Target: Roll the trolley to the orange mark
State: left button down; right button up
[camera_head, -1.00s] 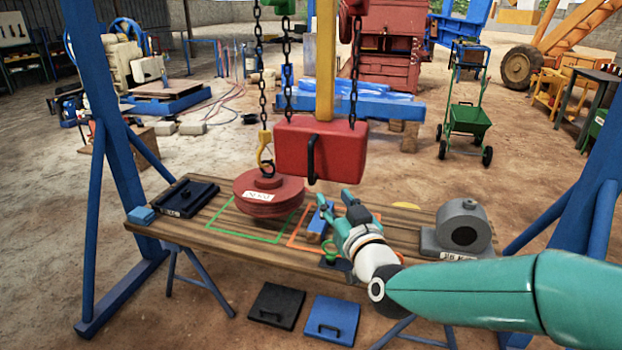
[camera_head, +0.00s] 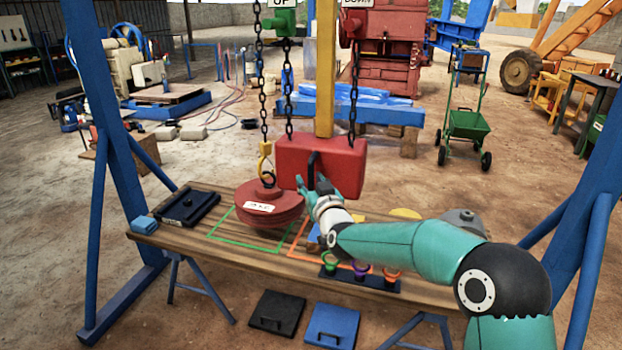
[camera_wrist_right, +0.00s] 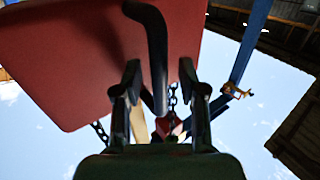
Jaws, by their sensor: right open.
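A red block (camera_head: 340,172) with a black upright handle (camera_head: 311,170) hangs beside a yellow post over the wooden table. I take it as part of the trolley; no wheels show. A round red load (camera_head: 268,205) with a white label hangs from a yellow hook (camera_head: 265,155) left of it, above a green outline (camera_head: 240,243). An orange outline (camera_head: 294,243) lies right of the green one, partly hidden by my arm. My right gripper (camera_head: 311,184) is open at the handle. In the right wrist view its fingers (camera_wrist_right: 159,78) stand either side of the handle (camera_wrist_right: 152,40); contact is unclear.
Chains (camera_head: 354,100) hang close by. Blue frame legs (camera_head: 92,170) stand at both sides. A green cart (camera_head: 467,125) stands behind.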

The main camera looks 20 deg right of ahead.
jog(key=shift+w, duration=0.25)
grip_shut()
dwell(0.3)
